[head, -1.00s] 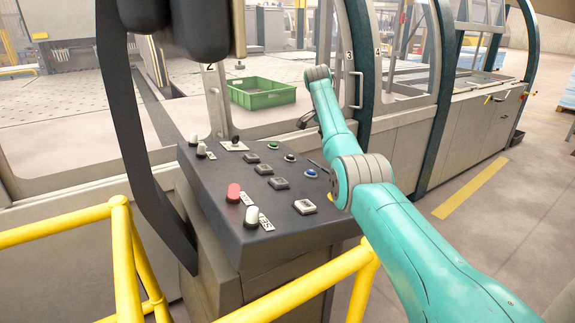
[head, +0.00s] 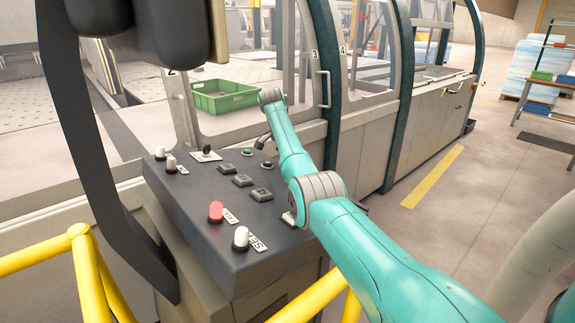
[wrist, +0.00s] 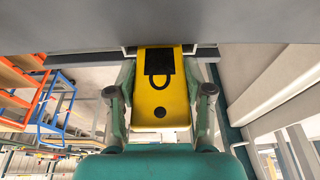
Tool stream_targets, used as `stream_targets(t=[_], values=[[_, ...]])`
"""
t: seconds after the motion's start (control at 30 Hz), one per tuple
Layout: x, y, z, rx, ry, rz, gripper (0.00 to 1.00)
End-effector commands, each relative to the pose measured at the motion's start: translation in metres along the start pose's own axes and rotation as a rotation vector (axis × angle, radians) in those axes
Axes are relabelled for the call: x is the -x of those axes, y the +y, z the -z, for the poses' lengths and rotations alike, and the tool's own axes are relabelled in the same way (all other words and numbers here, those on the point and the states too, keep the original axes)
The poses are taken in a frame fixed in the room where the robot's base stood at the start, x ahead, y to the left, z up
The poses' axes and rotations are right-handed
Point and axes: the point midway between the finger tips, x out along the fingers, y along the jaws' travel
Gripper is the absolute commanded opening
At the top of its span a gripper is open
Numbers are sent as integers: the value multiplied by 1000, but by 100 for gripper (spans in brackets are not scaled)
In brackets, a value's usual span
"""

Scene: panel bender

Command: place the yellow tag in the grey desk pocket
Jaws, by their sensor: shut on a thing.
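The yellow tag (wrist: 161,120) carries a black padlock mark and a dark round hole. In the wrist view it sits between the two fingers of my gripper (wrist: 161,95), which is shut on it. The tag's far end reaches a grey edge with pale corners, which looks like the grey desk pocket (wrist: 189,49); how far it is in or only against it I cannot tell. In the head view, the dark control desk (head: 200,215) stands left of my arm. The tag, pocket and gripper fingers are hidden there behind my arm and the desk.
Yellow rails (head: 90,285) stand in front of the desk, and a dark curved post (head: 95,150) rises on its left. A green crate (head: 224,96) sits behind the machine's window. Open floor (head: 490,190) lies to the right.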

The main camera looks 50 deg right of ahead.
Motion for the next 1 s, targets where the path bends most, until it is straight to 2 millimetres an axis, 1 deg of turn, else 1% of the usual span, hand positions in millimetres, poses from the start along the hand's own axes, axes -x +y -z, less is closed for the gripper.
stream_targets(t=[0.03,0.1,0.2,0.53,0.57,0.6,0.63,0.67,1.0], values=[[-8,0,-3,1,-1,-2,17],[-18,1,-6,1,-2,-3,17],[-26,0,-8,0,-1,-2,17],[-29,0,-9,0,-1,-1,17],[-30,0,-9,0,-1,-1,53],[-29,0,-9,0,-1,-1,63],[-29,0,-9,0,-1,-1,71],[-29,0,-9,0,-1,-1,76],[-29,0,-9,0,-1,-1,76]])
